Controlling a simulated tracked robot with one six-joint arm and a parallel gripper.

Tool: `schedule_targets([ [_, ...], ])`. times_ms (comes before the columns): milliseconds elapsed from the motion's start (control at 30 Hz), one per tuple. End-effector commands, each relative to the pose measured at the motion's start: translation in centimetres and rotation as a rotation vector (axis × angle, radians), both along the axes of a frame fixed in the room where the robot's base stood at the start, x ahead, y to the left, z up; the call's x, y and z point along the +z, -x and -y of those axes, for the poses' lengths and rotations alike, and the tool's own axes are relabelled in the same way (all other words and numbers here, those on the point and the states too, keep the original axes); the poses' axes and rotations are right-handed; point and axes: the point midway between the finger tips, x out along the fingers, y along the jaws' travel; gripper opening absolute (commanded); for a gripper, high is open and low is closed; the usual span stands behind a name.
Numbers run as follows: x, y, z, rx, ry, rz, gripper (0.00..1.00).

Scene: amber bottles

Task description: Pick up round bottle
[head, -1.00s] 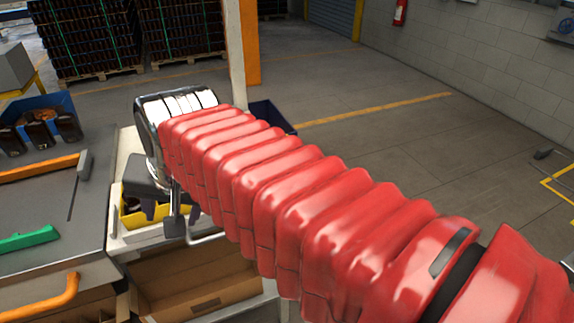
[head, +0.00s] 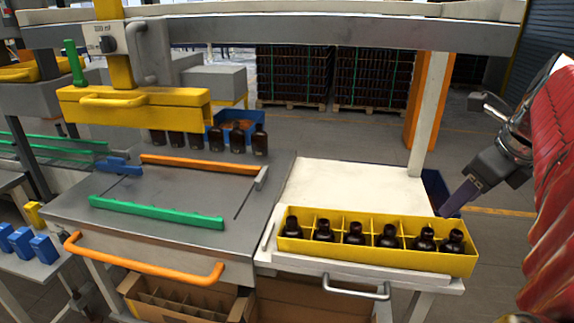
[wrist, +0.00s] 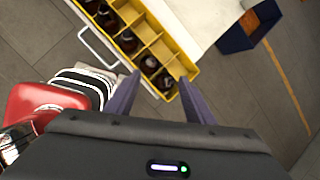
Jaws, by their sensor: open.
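A yellow divided crate (head: 375,257) holds a front row of several dark amber bottles. The two at its right end, one bottle (head: 424,240) and the end bottle (head: 452,242), show rounded shoulders; I cannot tell surely which is the round bottle. In the wrist view, two bottles, one (wrist: 149,64) and the end one (wrist: 165,80), lie between my fingers' lines of sight. My gripper (head: 452,207) is above and beyond the crate's right end, tilted down. Its purple fingers (wrist: 160,80) are apart and empty.
The crate stands on a white bench (head: 350,185) with a metal handle (head: 356,288) in front. A filling station with a yellow head (head: 135,108), a green rail (head: 155,212) and an orange rail (head: 198,166) is at left. A white post (head: 430,115) rises behind. A blue bin (wrist: 250,27) is beyond.

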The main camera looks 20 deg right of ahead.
Motion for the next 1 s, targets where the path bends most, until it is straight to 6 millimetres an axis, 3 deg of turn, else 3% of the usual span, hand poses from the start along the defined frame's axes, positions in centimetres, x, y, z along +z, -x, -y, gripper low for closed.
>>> schedule_targets([
  [100, 0.2, 2.5, 2.2, -0.153, -0.065, -0.004, 0.49],
  [300, 0.4, 4.4, 3.5, -0.273, -0.119, -0.006, 0.49],
  [733, 0.0, 4.2, 3.5, -0.277, -0.122, -0.006, 0.49],
  [1000, -3.3, 2.9, 3.8, -0.276, -0.125, -0.008, 0.49],
])
